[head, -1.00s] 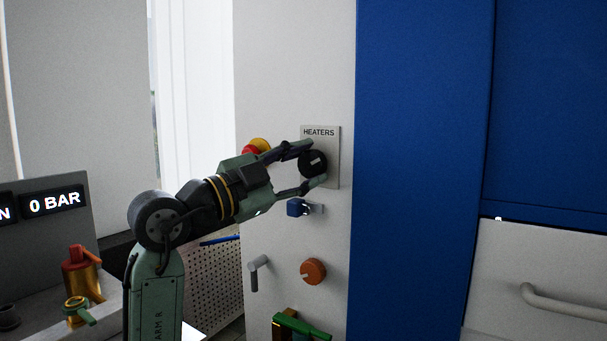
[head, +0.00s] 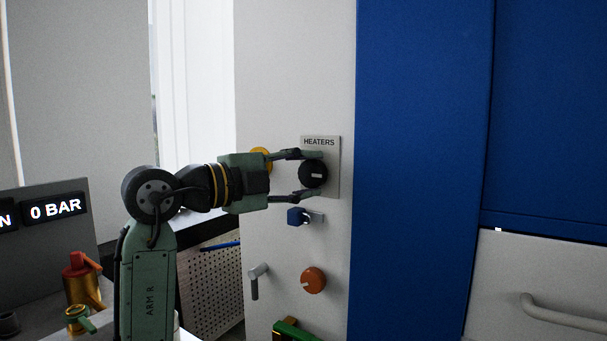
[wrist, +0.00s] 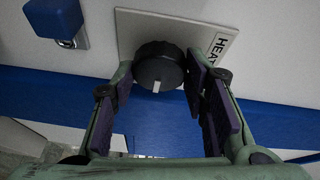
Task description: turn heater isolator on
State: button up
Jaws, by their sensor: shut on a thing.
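The heater isolator is a round black knob (head: 313,174) with a white pointer mark, on a grey plate (head: 332,185) labelled HEATERS. Its mark looks close to level in the head view. My gripper (head: 311,173) comes from the left, with one finger above the knob and one below, shut on it. In the wrist view the knob (wrist: 158,66) sits between the tips of my gripper (wrist: 160,72), and its white mark faces the palm. The finger contact faces are partly hidden.
A blue padlock-like piece (head: 298,216) hangs just below the plate. An orange knob (head: 313,280) and a grey lever (head: 256,280) are lower on the panel. A yellow part (head: 261,157) lies behind my gripper. A blue column (head: 420,150) stands right.

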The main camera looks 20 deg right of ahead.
dwell(0.3)
jog(key=o, duration=1.1)
jog(key=v, duration=1.2)
jog(key=shift+r, duration=0.1)
jog(key=shift+w, duration=0.1)
